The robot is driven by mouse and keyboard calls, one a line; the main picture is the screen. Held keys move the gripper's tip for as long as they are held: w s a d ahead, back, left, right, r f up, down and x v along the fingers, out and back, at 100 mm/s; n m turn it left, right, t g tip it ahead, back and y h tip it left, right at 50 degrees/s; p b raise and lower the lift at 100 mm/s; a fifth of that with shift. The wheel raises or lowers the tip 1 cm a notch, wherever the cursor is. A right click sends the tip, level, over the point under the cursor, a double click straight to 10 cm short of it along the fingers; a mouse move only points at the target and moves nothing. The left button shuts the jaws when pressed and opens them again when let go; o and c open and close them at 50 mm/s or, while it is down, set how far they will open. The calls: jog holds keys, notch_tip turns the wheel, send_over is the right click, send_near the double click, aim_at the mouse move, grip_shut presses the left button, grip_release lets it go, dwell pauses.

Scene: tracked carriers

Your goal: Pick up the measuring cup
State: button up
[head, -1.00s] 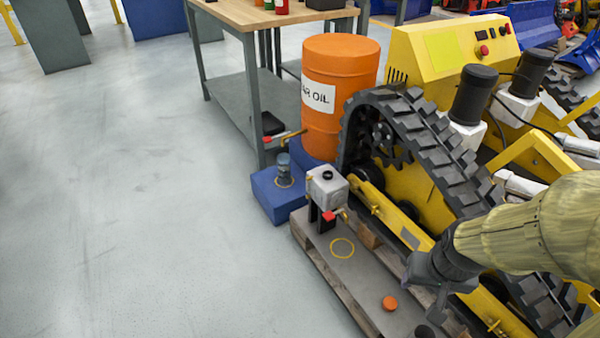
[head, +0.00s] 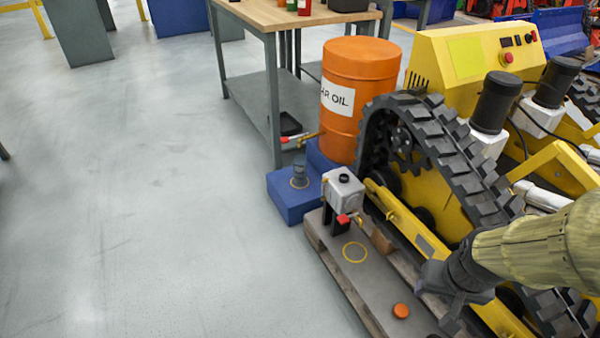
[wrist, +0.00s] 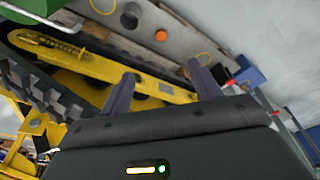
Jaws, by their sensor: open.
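The measuring cup (head: 300,172) looks like a small, clear bluish cup. It stands upright inside a yellow ring on a blue block (head: 285,205), beneath a brass tap with a red handle (head: 300,139). My gripper (head: 452,308) is at the lower right of the head view, over the pallet beside the yellow tracked machine, well apart from the cup. In the wrist view my gripper (wrist: 164,84) shows two separated fingers with nothing between them. I cannot make out the cup in the wrist view.
An orange oil drum (head: 359,70) stands behind the block. A grey box with a red-handled tap (head: 343,192) stands on the pallet (head: 345,285), which also bears a yellow ring and an orange cap (head: 401,311). A workbench (head: 290,17) is behind. The floor at left is clear.

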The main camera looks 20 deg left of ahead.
jog(key=w+p+v, duration=0.2)
jog(key=p+v, duration=0.9)
jog(key=shift+w+r, duration=0.25)
jog(key=shift+r, duration=0.25)
jog(key=shift+f, duration=0.1)
